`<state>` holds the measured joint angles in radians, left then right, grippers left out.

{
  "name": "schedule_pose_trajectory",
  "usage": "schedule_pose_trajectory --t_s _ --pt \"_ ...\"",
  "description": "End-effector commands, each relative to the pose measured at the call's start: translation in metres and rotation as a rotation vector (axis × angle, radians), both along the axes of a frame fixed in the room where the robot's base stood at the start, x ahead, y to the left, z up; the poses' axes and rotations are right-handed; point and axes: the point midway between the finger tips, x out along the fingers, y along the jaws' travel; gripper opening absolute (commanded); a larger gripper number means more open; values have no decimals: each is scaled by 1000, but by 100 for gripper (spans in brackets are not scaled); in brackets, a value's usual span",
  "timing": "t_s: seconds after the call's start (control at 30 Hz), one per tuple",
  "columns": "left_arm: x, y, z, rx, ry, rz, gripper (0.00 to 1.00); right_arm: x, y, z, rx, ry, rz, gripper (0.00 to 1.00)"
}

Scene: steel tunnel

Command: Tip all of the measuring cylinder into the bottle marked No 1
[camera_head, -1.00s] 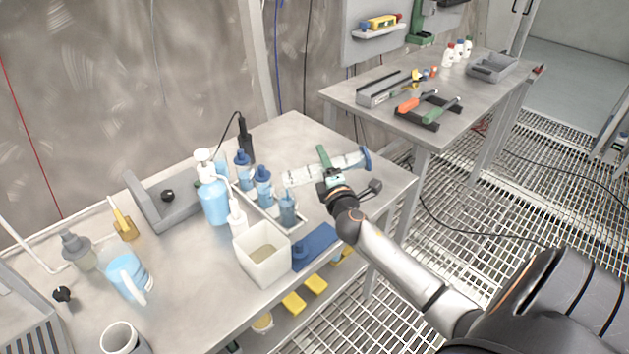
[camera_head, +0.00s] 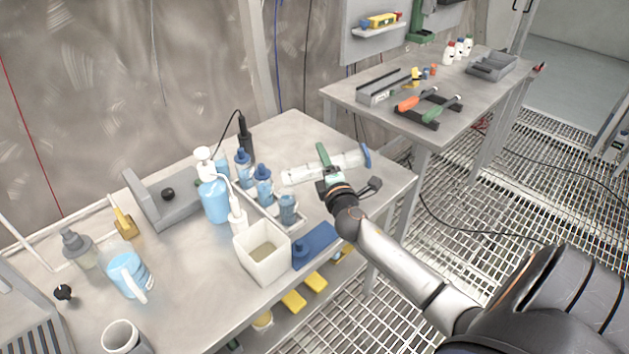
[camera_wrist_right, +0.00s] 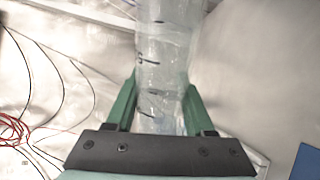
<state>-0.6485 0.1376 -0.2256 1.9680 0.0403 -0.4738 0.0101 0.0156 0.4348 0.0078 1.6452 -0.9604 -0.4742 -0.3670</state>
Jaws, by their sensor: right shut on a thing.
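My right gripper (camera_head: 326,172) is shut on the clear measuring cylinder (camera_head: 348,162), gripping it around its middle. The cylinder is tipped close to level, with its blue base (camera_head: 367,155) at the right and its open end at the left, near the rack of bottles. Its wall looks nearly colourless in the head view. In the right wrist view the cylinder (camera_wrist_right: 163,60) stands between the green fingers. Several bottles with blue liquid stand in the rack, including a front one (camera_head: 288,211) and a blue-capped one (camera_head: 263,188). I cannot read which is No 1. My left gripper is out of view.
A pump bottle (camera_head: 213,200), a white square container (camera_head: 250,260) and a blue pad (camera_head: 320,240) crowd the rack. A jug (camera_head: 125,272) and mug (camera_head: 119,338) stand at left. The bench's right corner is clear.

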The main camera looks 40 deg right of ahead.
Motion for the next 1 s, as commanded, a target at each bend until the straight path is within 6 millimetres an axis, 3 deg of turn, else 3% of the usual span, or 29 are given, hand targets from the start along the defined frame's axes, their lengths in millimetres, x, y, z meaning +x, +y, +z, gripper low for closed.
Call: schedule_pose_trajectory --t_s 0.53,1.0 --pt "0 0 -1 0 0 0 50 0 0 0 2 -2 0 0" --pt "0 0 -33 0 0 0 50 -3 -7 -23 220 -107 0 0"
